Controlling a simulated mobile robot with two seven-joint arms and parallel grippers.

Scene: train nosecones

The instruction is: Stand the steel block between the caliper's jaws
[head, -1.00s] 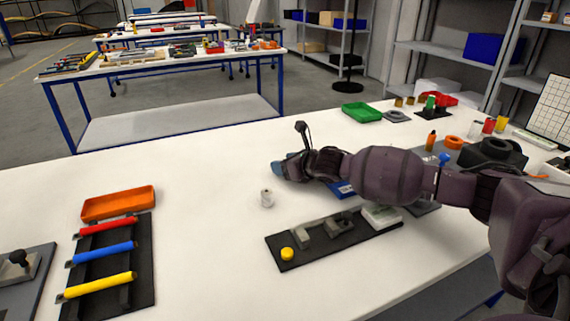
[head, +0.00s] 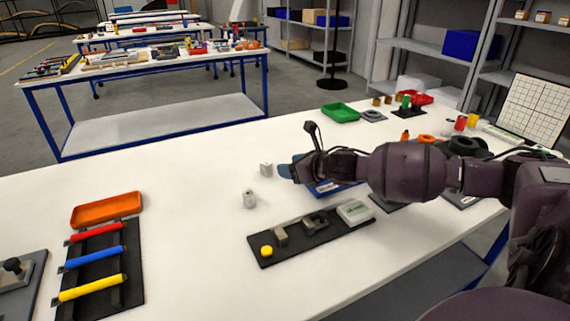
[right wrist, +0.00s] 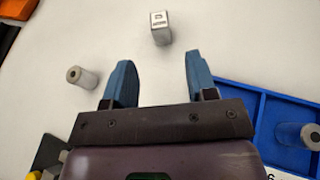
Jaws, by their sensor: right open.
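The steel block (head: 266,169), a small grey block with a mark on its top, stands on the white table just left of my right gripper (head: 288,172). In the right wrist view the block (right wrist: 160,27) lies beyond and between the open blue fingertips (right wrist: 157,64), apart from both. The caliper lies on a black board (head: 292,247), with one grey jaw (head: 281,236), another grey jaw piece (head: 315,223) and a pale display box (head: 355,212). No block shows between the jaws. My left gripper is out of view.
A grey cylinder with a hole (head: 249,200) stands near the block. A blue tray (right wrist: 250,97) partly under my right arm holds another cylinder (right wrist: 297,134). An orange tray (head: 106,208) and a rack of coloured rods (head: 132,277) are at left.

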